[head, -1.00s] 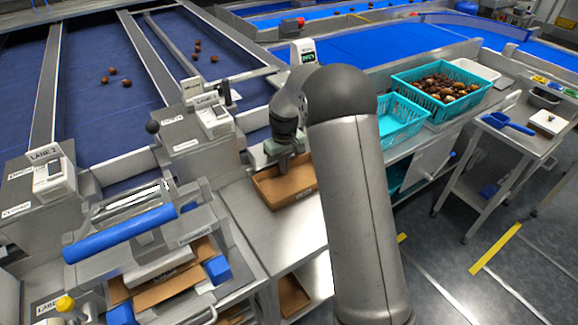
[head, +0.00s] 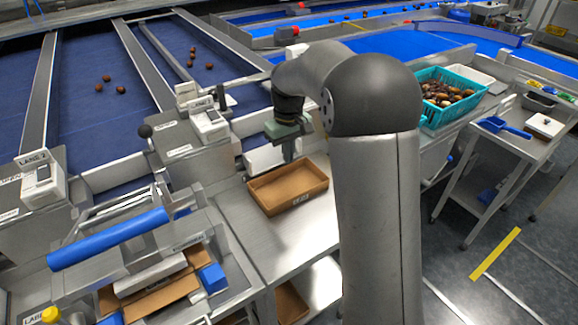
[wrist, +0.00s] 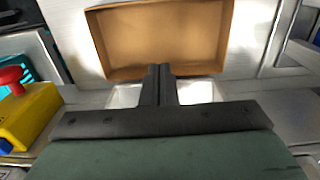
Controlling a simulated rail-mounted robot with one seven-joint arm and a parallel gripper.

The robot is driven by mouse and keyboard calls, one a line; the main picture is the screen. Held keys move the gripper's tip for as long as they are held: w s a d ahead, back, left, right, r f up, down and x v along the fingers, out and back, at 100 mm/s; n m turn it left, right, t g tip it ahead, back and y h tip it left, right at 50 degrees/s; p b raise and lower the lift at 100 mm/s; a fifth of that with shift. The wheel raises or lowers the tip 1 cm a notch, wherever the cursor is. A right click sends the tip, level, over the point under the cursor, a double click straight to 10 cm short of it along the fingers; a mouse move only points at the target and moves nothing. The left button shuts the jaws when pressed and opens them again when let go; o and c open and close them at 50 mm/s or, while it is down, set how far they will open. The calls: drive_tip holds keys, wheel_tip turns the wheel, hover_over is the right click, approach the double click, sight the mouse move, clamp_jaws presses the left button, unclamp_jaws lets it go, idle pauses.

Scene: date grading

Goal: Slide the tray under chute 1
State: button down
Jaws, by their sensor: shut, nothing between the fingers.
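The tray (head: 262,201) is a shallow, open, brown box on the steel shelf, right of the lane units. It looks empty. In the wrist view its floor (wrist: 165,35) fills the upper middle. My gripper (head: 289,160) points down at the tray's back edge, and its fingers (wrist: 158,68) are together with nothing between them. The fingertips are close to the tray's near wall in the wrist view; I cannot tell if they touch it. A white chute-like piece (head: 262,160) lies behind the tray, partly hidden by my gripper. No chute 1 label is readable.
The steel shelf (head: 240,235) is bare left of and in front of the tray. A lane unit (head: 190,150) with a black knob stands to the left. A turquoise crate of dates (head: 432,115) is beyond my arm. A yellow block with a red knob (wrist: 25,115) shows in the wrist view.

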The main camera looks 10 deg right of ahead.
sight(298, 190)
drive_tip(key=s+d+b, duration=0.2)
drive_tip(key=s+d, duration=0.2)
drive_tip(key=s, duration=0.7)
drive_tip(key=f, duration=0.4)
drive_tip(key=f+p, duration=0.1)
drive_tip(key=f, duration=0.4)
drive_tip(key=shift+s+d+f, duration=0.15)
drive_tip(key=shift+s+f, duration=0.05)
drive_tip(key=w, duration=0.2)
drive_tip(key=a+p, duration=0.1)
drive_tip(key=shift+w+f, duration=0.4)
drive_tip(key=shift+w+a, duration=0.2)
drive_tip(key=shift+w, duration=0.35)
drive_tip(key=shift+w+a, duration=0.35)
drive_tip(key=shift+w, duration=0.55)
drive_tip(key=shift+w+a, duration=0.3)
drive_tip(key=shift+w, duration=0.6)
drive_tip(key=shift+s, duration=0.1)
